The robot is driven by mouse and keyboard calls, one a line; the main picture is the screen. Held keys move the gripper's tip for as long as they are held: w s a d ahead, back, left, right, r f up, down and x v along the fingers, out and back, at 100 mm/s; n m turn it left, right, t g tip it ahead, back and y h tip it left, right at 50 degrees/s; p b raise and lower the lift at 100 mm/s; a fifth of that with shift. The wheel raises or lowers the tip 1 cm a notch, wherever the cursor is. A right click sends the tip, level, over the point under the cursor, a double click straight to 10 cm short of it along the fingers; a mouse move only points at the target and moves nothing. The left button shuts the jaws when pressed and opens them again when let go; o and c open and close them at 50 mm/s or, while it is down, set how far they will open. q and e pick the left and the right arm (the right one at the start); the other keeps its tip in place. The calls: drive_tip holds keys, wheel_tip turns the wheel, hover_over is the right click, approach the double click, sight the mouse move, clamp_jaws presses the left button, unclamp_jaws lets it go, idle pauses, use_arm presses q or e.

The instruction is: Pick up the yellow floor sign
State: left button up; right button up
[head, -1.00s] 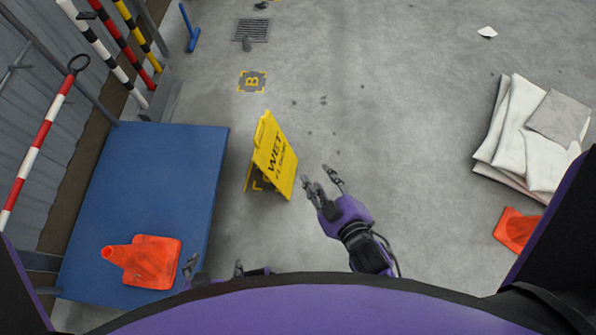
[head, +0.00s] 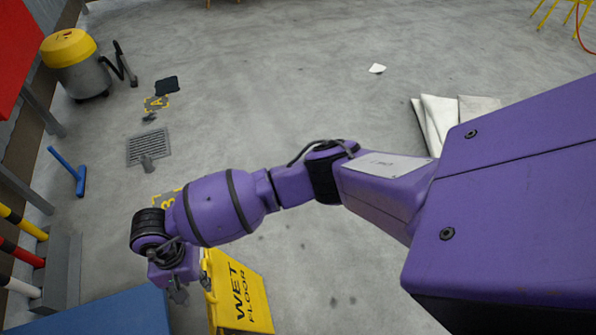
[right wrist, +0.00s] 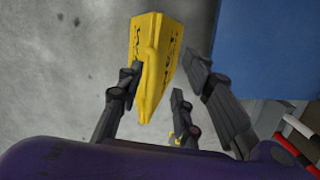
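The yellow floor sign (head: 240,295) with "WET FLOOR" lettering stands at the bottom of the head view, its lower part cut off by the picture's edge. My right gripper (head: 180,293) is at the sign's upper left side, partly hidden by my wrist. In the right wrist view the sign (right wrist: 152,55) reaches in between the spread fingers of the right gripper (right wrist: 163,76). One finger overlaps or lies close to the sign's left edge; the fingers on the other side look apart from it. The gripper looks open. My left gripper is out of view.
White folded sheets (head: 440,115) lie right. The middle floor is clear.

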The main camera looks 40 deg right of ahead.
drive_tip(key=shift+n+t+h, duration=0.4)
drive_tip(key=shift+t+h, duration=0.1)
drive_tip(key=shift+h, duration=0.1)
drive_tip(key=w+d, duration=0.2)
drive_tip(key=w, duration=0.1)
drive_tip(key=shift+w+d, duration=0.15)
drive_tip(key=shift+w, duration=0.15)
wheel_tip(320, 180, down, 7)
drive_tip(key=shift+f+b, duration=0.1)
drive_tip(key=shift+b, duration=0.45)
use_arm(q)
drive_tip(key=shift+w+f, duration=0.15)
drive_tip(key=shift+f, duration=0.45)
use_arm(e)
clamp_jaws()
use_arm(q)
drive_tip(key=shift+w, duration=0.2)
use_arm(e)
drive_tip(key=shift+w+r, duration=0.1)
drive_tip(key=shift+r, duration=0.15)
